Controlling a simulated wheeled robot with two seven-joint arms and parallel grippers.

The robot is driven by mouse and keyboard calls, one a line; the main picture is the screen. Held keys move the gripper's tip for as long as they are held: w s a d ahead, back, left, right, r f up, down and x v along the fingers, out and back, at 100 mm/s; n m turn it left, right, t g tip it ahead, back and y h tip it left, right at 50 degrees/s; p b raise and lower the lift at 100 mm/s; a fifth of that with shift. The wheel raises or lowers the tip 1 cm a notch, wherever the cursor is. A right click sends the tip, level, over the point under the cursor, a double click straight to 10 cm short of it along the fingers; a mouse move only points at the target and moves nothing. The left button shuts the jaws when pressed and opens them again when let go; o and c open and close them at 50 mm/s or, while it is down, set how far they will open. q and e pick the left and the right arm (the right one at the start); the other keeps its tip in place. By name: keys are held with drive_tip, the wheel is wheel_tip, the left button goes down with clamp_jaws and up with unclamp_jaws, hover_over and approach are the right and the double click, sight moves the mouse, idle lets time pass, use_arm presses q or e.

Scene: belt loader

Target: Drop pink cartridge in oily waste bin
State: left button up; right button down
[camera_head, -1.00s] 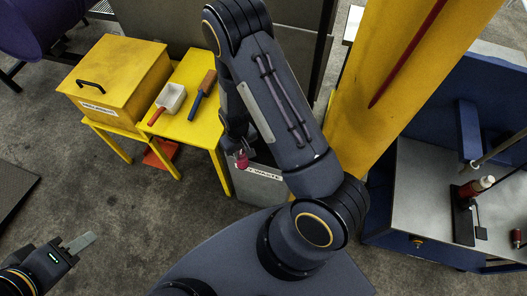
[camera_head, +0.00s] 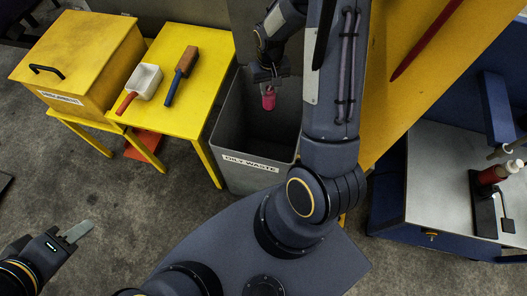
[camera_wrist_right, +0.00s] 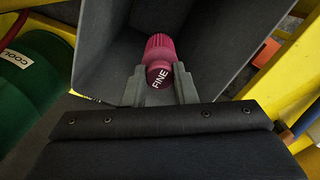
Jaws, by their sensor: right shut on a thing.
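The pink cartridge (camera_head: 268,99) hangs from my right gripper (camera_head: 267,82), over the open top of the grey bin labelled oily waste (camera_head: 251,163). In the right wrist view the cartridge (camera_wrist_right: 159,60) shows the word FINE on its end, between the two fingers of my right gripper (camera_wrist_right: 160,88), which is shut on it. The bin's inner walls (camera_wrist_right: 107,45) surround the cartridge in that view. My left gripper (camera_head: 77,232) is low at the left over the floor, apart from everything; the gap between its fingers is not clear.
A yellow table (camera_head: 187,113) left of the bin holds a white scoop (camera_head: 145,80) and a brush (camera_head: 182,72). A yellow lidded box (camera_head: 80,60) stands beside it. A green drum (camera_wrist_right: 30,85) shows in the wrist view.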

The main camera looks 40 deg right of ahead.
drive_tip(key=shift+f+b, duration=1.1)
drive_tip(key=shift+f, duration=0.8)
drive_tip(key=c, duration=1.1)
unclamp_jaws()
drive_tip(key=shift+r, duration=0.1)
wheel_tip(320, 180, up, 8)
drive_tip(key=shift+f+p, duration=0.15)
drive_tip(key=shift+p, duration=0.35)
